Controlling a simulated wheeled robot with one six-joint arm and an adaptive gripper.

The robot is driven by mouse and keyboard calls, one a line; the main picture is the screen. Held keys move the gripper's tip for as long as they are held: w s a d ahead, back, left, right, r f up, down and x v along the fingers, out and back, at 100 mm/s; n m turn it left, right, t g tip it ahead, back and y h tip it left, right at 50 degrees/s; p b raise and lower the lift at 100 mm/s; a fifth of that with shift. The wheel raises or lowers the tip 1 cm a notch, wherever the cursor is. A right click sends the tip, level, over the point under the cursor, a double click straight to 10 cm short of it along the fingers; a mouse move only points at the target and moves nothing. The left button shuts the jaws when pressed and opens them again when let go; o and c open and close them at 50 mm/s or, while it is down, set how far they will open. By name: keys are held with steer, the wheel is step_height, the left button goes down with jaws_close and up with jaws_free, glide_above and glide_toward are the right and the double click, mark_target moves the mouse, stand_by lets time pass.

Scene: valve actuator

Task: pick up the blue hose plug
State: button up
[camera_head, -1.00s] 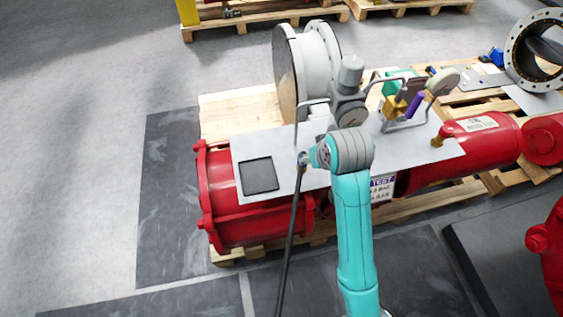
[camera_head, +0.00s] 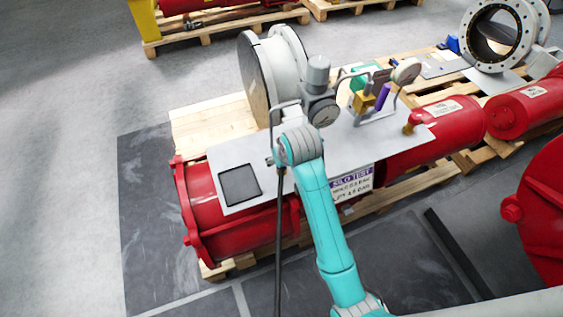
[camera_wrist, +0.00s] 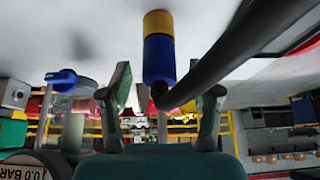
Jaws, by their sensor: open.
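The blue hose plug (camera_wrist: 159,58) shows in the wrist view as a blue cylinder with a yellow band above it. A black hose (camera_wrist: 235,50) runs from its lower end to the upper right; it also hangs beside my arm in the head view (camera_head: 279,235). My gripper (camera_wrist: 163,92) is open, with one finger on each side of the plug's line. The plug lies between or just beyond the fingertips; I cannot tell its exact depth, and no finger visibly touches it. In the head view my wrist hides the gripper and most of the plug.
A pale plate (camera_head: 222,160) with a black square (camera_head: 240,185) lies over a red cylinder (camera_head: 205,225) on a pallet. A caged set of coloured parts (camera_head: 375,98) is to the right. Open floor lies left.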

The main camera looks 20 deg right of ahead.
steer(key=shift+x, duration=0.85)
jaws_close()
